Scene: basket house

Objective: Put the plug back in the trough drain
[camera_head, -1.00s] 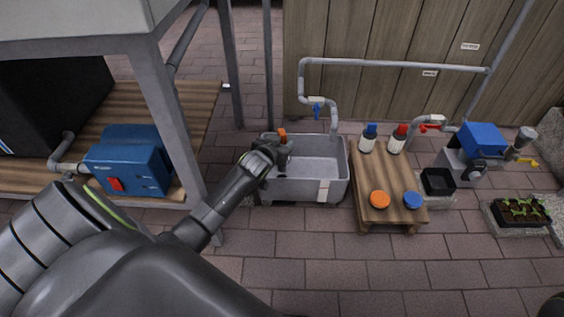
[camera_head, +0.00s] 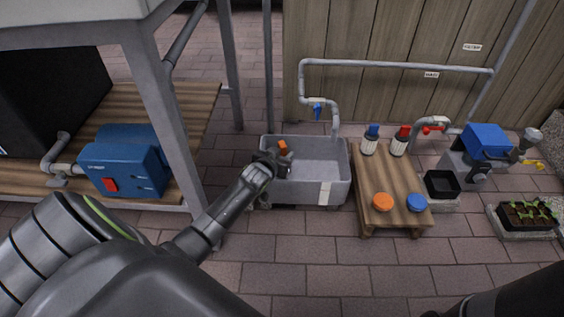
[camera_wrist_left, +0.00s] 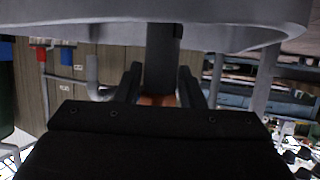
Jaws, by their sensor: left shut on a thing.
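The grey trough (camera_head: 338,190) stands on the paving in the middle of the head view. My left gripper (camera_head: 277,158) is at its left end. It is shut on the plug's orange handle (camera_head: 283,147), which shows above the fingers. In the left wrist view the orange part (camera_wrist_left: 155,100) sits between the fingers of my left gripper (camera_wrist_left: 160,80). A dark stem (camera_wrist_left: 162,55) runs from it to a wide grey round piece, which seems to be the plug's disc. The drain is hidden. My right arm enters at the lower right, its fingers not clearly visible.
A grey pipe with a blue tap (camera_head: 318,110) rises behind the trough. A low wooden table (camera_head: 385,185) with two bottles and orange and blue lids stands to its right. A metal frame post (camera_head: 170,120) and a blue machine (camera_head: 125,160) are on the left.

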